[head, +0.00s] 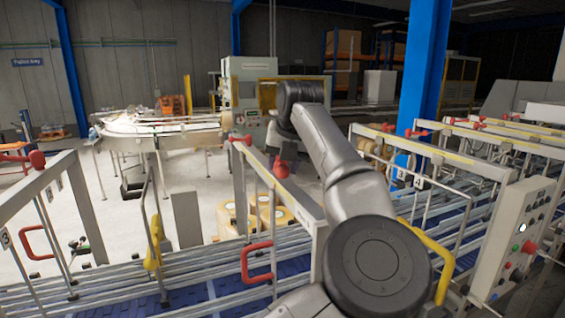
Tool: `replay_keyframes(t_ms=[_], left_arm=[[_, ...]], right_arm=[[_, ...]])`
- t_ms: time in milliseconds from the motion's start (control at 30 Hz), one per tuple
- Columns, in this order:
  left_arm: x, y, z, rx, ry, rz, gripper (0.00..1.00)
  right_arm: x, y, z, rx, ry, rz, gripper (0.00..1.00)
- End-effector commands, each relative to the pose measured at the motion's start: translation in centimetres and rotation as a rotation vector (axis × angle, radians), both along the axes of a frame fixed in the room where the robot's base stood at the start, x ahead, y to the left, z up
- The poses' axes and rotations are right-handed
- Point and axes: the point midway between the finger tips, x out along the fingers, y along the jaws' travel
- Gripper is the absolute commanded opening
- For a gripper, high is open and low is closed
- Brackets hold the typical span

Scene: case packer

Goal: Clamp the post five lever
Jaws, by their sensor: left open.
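Several red knobs sit on the grey guide frames. One red knob (281,168) hangs on the middle frame, and another red knob (37,158) tops the left frame. White number tags show on the posts; a 3 is legible at far left, but I cannot tell which post is five. My arm rises from the bottom centre and bends at the top. The dark end of my left gripper (277,138) shows small just above the middle red knob, apart from it as far as I see. Its fingers are hard to make out. My right gripper is out of view.
Red handles (258,262) and yellow handles (154,246) stick out from the frames. Blue conveyor belts (235,290) run below. A control box (515,235) with buttons stands at right. Yellow-topped drums stand behind the middle frame. Open floor lies at left.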

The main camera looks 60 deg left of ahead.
Motion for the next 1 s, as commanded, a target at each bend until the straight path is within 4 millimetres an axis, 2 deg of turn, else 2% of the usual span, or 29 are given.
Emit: replay_keyframes(t_ms=[200, 500, 1000], left_arm=[[0.01, 0.45, -0.95, 0.001, 0.002, 0.001, 0.44], [0.01, 0.5, -1.09, 0.001, 0.001, 0.0, 0.44], [0.0, 0.49, -1.05, 0.0, 0.0, 0.001, 0.0]], right_arm=[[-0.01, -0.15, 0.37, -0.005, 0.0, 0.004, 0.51], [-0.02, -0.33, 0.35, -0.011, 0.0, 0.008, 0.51], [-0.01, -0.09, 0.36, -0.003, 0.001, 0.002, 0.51]])
